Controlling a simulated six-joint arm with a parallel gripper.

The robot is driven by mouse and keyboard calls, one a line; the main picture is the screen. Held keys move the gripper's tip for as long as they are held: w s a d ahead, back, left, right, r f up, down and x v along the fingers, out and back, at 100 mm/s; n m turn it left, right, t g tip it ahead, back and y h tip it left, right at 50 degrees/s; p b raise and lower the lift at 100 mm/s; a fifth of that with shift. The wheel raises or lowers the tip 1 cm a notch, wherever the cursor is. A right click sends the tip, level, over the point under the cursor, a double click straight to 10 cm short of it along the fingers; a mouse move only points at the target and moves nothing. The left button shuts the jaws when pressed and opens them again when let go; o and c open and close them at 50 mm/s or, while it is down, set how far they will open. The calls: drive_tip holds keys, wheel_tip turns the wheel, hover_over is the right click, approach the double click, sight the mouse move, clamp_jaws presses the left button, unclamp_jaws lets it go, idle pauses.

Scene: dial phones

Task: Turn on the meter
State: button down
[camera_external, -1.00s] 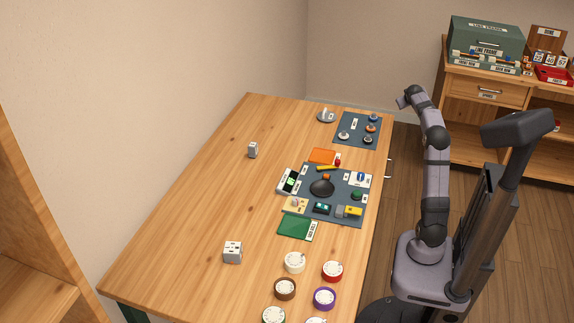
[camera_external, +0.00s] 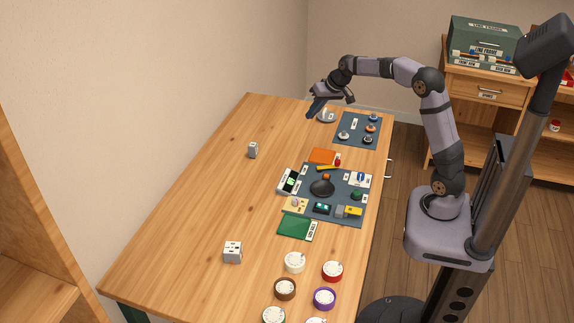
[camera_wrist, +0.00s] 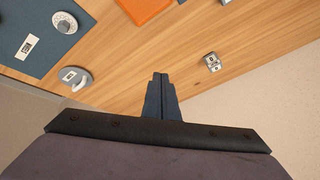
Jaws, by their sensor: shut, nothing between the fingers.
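No label reading "meter" is legible. A white device with a green-lit screen (camera_external: 289,181) lies at the left edge of the central dark mat; it may be the meter, but I cannot tell. My gripper (camera_external: 315,108) is shut and empty above the far end of the table, well away from that device. In the wrist view, its dark fingers (camera_wrist: 160,90) are together, pointing at the wood. A small grey box (camera_external: 252,150) stands alone on the table's left side; a small grey box also shows right of the fingers in the wrist view (camera_wrist: 212,61).
A round grey-white item (camera_external: 326,116) sits beside my gripper. A dark mat with several knobs (camera_external: 350,124) is at the far right. An orange panel (camera_external: 322,156) lies nearby. Several round dials (camera_external: 294,262) and a white cube (camera_external: 233,252) are nearer. The table's left side is mostly clear.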

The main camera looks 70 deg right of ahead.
drive_tip(key=a+r+n+g+y+p, duration=0.1)
drive_tip(key=a+r+n+p, duration=0.15)
drive_tip(key=a, duration=0.85)
drive_tip(key=n+g+p, duration=0.3)
drive_tip(key=n+p, duration=0.3)
drive_tip(key=p, duration=0.4)
hover_over(320, 204)
drive_tip(key=s, duration=0.3)
drive_tip(key=shift+s, duration=0.15)
drive_tip(key=shift+f, duration=0.1)
drive_tip(key=w+f, duration=0.1)
drive_tip(key=f, duration=0.3)
drive_tip(key=f+p, duration=0.1)
drive_tip(key=f, duration=0.4)
drive_tip(key=w+f, duration=0.1)
drive_tip(key=f, duration=0.3)
drive_tip(key=shift+w+f, duration=0.25)
drive_tip(key=shift+w, duration=0.1)
